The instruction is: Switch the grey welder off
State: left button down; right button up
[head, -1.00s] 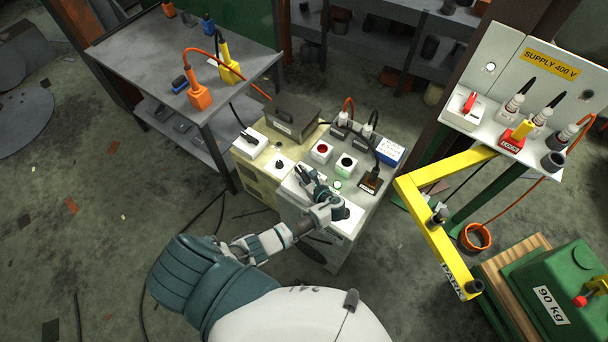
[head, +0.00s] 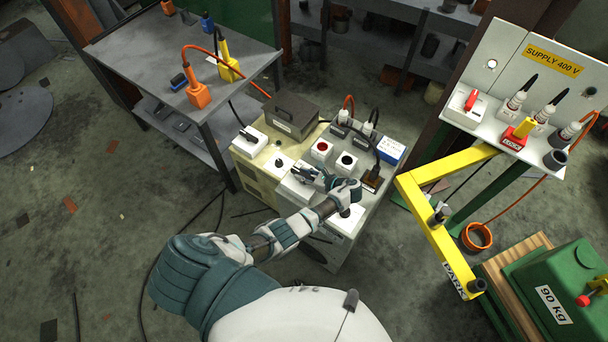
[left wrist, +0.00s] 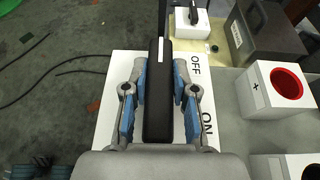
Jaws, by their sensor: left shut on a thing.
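The grey welder (head: 350,240) stands in the middle of the head view, beside a beige unit. My left gripper (head: 303,173) is over its top, with the fingers pointing left. In the left wrist view the gripper (left wrist: 160,75) is shut on a long black switch handle (left wrist: 157,112), with a blue pad on each side of it. The handle lies over a white plate (left wrist: 110,92) marked OFF towards the top of the picture and ON nearer the gripper. The handle's pivot is not clearly visible. My right gripper is not in view.
On the cabinets are a dark box (head: 292,116), red and black sockets and plugged cables. A yellow arm (head: 435,235) stands to the right, near a 400 V supply panel (head: 505,90). A grey table (head: 150,55) is at the back left. Cables lie on the floor.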

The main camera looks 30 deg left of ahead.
pick_arm(q)
jog(key=shift+r, duration=0.1)
jog(key=c, duration=0.9)
grip_release()
jog(key=shift+d, duration=0.15)
jog(key=v, duration=1.2)
jog(key=shift+w, duration=0.1)
jog(key=shift+f, duration=0.25)
